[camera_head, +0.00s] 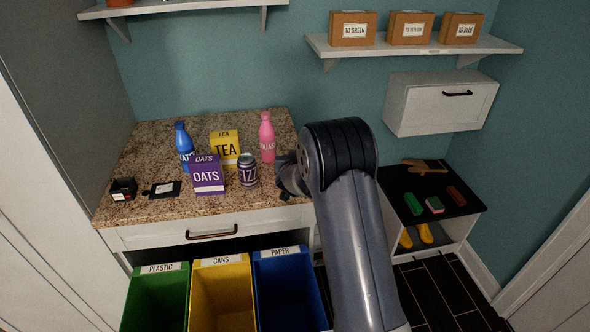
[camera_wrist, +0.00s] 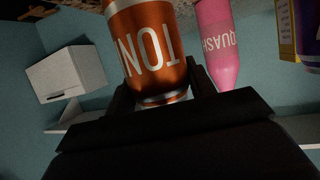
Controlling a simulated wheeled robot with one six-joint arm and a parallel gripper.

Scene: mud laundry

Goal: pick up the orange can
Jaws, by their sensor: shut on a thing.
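The orange can (camera_wrist: 152,45) with white lettering fills the top middle of the wrist view, its top cut off by the frame edge. My gripper (camera_wrist: 160,92) is shut on it, with one dark finger on each side. The lettering appears upside down in this view.
The pink bottle (camera_head: 267,138) stands close by; it also shows beside the can in the wrist view (camera_wrist: 218,45). A purple can (camera_head: 247,170), oats box (camera_head: 207,176), tea box (camera_head: 225,143) and blue bottle (camera_head: 184,147) share the counter. Bins stand below.

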